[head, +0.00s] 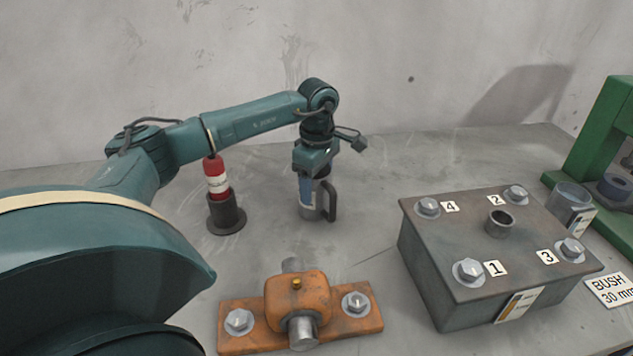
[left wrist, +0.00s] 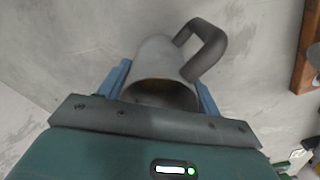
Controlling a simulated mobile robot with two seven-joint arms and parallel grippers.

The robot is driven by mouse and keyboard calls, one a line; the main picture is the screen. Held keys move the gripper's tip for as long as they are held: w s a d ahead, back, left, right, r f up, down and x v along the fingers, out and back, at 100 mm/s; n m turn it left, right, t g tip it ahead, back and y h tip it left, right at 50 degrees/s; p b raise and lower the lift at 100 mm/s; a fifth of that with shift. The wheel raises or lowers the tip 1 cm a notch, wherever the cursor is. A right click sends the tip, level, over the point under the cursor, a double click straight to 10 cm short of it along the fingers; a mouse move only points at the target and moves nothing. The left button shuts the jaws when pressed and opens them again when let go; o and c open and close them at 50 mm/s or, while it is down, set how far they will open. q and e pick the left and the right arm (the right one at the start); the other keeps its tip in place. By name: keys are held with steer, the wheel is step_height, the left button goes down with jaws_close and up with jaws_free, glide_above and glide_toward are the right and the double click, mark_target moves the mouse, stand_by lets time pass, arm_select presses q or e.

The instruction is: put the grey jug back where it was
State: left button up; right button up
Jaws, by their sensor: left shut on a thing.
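The grey jug (head: 317,207) is a small cylinder with a dark handle on its right side in the head view. It is upright at or just above the grey bench behind the orange block; I cannot tell whether it touches the bench. My left gripper (head: 306,188) comes down from above and is shut on the jug, with its blue fingers on either side. The left wrist view shows the jug (left wrist: 165,75) between the blue fingers, its open mouth toward the camera and its handle at upper right. My right gripper is not in view.
A red-and-white bottle (head: 216,178) stands in a dark holder (head: 227,215) left of the jug. An orange bearing block (head: 297,300) lies in front. Bare bench surrounds the jug.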

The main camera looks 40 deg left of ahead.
arm_select(q)
steer(key=o, duration=1.4)
steer(key=shift+f, duration=0.1)
steer(key=shift+c, duration=0.2)
step_height(320, 180, up, 12)
steer(key=shift+d+r+b, duration=0.1)
steer(key=shift+r+b, duration=0.1)
steer(key=shift+b, duration=0.1)
steer(key=shift+f, duration=0.1)
